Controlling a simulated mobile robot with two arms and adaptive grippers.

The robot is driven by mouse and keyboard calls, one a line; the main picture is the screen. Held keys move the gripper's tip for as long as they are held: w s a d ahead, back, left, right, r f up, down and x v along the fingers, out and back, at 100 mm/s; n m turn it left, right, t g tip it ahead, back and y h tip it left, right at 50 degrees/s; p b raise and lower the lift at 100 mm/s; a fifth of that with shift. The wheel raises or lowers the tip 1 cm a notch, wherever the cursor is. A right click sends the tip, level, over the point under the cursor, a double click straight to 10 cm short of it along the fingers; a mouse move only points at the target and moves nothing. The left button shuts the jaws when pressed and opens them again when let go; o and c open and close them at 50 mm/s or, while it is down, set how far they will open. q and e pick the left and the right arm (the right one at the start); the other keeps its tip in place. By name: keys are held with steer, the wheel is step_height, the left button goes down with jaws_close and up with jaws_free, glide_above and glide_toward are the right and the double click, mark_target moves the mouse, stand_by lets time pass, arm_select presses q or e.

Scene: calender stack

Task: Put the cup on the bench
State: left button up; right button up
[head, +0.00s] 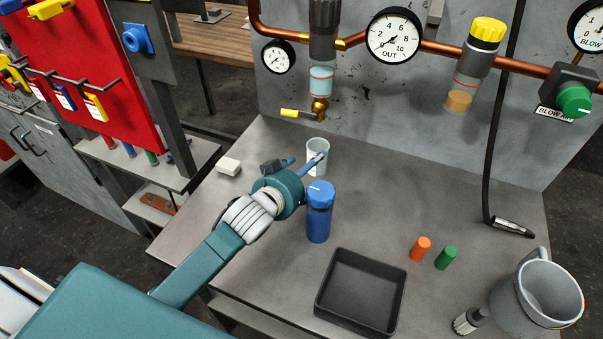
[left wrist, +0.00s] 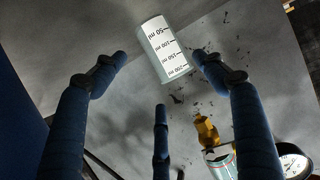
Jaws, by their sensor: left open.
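The cup (head: 315,170) is small, pale and see-through, and appears to stand upright on the grey bench (head: 400,205) near its back wall. In the left wrist view the cup (left wrist: 163,50) shows ml marks and lies just ahead of the fingers. My left gripper (head: 304,161) is open at the cup, with one finger overlapping it in the head view. In the left wrist view the left gripper (left wrist: 158,66) has its fingers spread, the right fingertip close to the cup's side. I cannot tell whether it touches. My right gripper is not in view.
A blue bottle (head: 319,222) stands close to my left wrist. A white block (head: 229,165) lies left of it. A black tray (head: 338,325), orange and green cylinders (head: 420,249) and a grey jug (head: 542,300) are nearer.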

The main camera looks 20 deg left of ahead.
arm_select(q)
steer(key=v, duration=0.4)
steer(key=shift+s, duration=0.1)
steer(key=shift+r, duration=0.1)
